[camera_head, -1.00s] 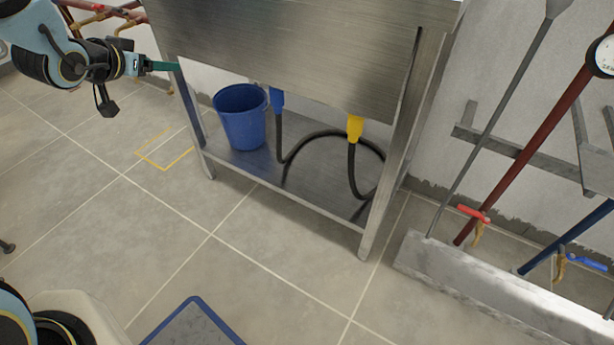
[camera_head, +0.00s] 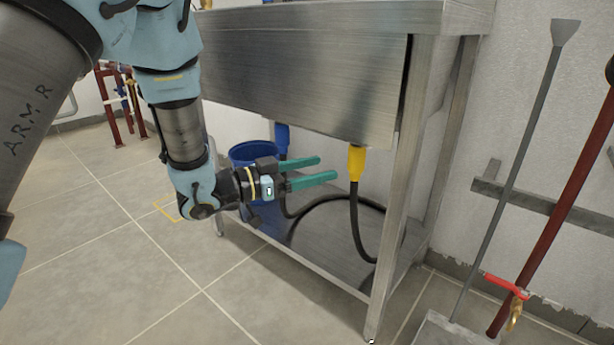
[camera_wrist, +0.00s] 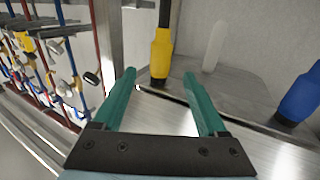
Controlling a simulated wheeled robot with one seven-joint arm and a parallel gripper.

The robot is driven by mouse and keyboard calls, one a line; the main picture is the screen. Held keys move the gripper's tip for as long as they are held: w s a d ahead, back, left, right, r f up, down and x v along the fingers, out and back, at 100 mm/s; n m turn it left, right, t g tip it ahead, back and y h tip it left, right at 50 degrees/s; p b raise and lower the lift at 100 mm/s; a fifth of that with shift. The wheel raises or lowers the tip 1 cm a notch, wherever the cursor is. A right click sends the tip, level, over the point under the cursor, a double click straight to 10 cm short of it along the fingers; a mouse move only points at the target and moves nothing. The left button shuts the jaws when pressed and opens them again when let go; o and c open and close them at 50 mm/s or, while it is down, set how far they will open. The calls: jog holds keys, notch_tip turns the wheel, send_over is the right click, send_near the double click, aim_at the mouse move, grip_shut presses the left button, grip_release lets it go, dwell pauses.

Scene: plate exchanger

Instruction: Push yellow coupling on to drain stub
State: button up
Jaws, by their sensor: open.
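The yellow coupling (camera_head: 356,162) hangs upright just below the lower edge of the steel sink front (camera_head: 330,90), with a black hose (camera_head: 355,215) running down from it. My gripper (camera_head: 328,168) is open and empty, its green fingers pointing right toward the coupling, a short gap to its left. In the wrist view the yellow coupling (camera_wrist: 160,55) appears beyond and between the open fingertips, with the hose at the top of the picture. The drain stub cannot be made out; the sink front hides the coupling's upper end in the head view.
A blue coupling (camera_head: 282,138) hangs left of the yellow one, behind my gripper; it also shows in the wrist view (camera_wrist: 299,96). A blue bucket (camera_head: 245,152) stands on the lower shelf (camera_head: 335,262). A steel table leg (camera_head: 397,190) stands close right of the yellow coupling.

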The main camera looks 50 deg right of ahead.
aim_at(348, 168)
jog(key=x, duration=0.9)
jog(key=shift+w, duration=0.1)
grip_shut()
dwell(0.5)
dwell(1.2)
jog(key=shift+f, duration=0.3)
jog(key=shift+f, duration=0.25)
jog(key=shift+f, duration=0.25)
dwell(0.4)
jog(key=shift+f+b, duration=1.65)
jog(key=shift+f, duration=0.75)
